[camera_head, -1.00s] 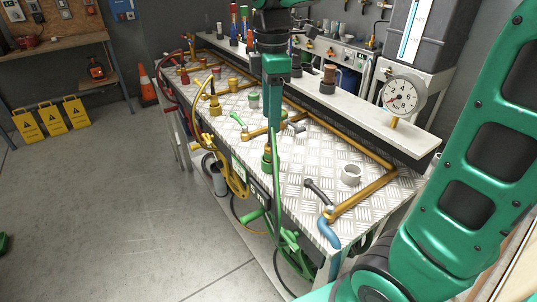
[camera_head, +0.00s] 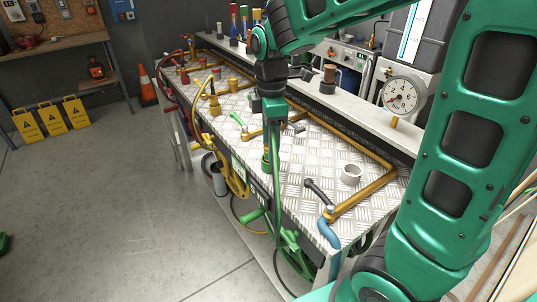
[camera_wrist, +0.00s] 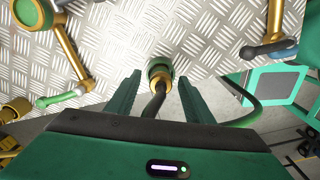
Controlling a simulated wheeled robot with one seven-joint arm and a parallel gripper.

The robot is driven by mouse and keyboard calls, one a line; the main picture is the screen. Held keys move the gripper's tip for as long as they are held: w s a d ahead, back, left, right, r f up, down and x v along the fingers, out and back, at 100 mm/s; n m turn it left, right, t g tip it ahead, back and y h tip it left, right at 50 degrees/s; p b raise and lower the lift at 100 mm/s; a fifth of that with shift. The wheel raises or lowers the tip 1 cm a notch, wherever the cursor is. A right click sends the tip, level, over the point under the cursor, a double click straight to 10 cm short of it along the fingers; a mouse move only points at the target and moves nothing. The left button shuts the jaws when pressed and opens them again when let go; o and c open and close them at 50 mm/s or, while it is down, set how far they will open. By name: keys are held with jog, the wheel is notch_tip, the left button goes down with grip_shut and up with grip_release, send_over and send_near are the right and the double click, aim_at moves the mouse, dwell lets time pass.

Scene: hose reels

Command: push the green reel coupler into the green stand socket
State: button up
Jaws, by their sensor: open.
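The green reel coupler (camera_head: 266,157) stands at the front edge of the bench, with a green band and brass body. In the wrist view the coupler (camera_wrist: 160,72) lies between the fingertips, with a black hose running from it toward my gripper. My gripper (camera_head: 272,140) points down at the coupler, and its two fingers (camera_wrist: 159,78) are open on either side with visible gaps. The green stand socket (camera_head: 253,101) appears on the bench behind my gripper, partly covered. A green round fitting, probably this socket (camera_wrist: 33,12), is cut off at the wrist view's upper left.
A brass pipe with a green lever (camera_wrist: 62,97) lies left of the coupler in the wrist view. The chequer plate between has free room.

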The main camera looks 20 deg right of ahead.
grip_shut()
jog(key=shift+r, duration=0.2)
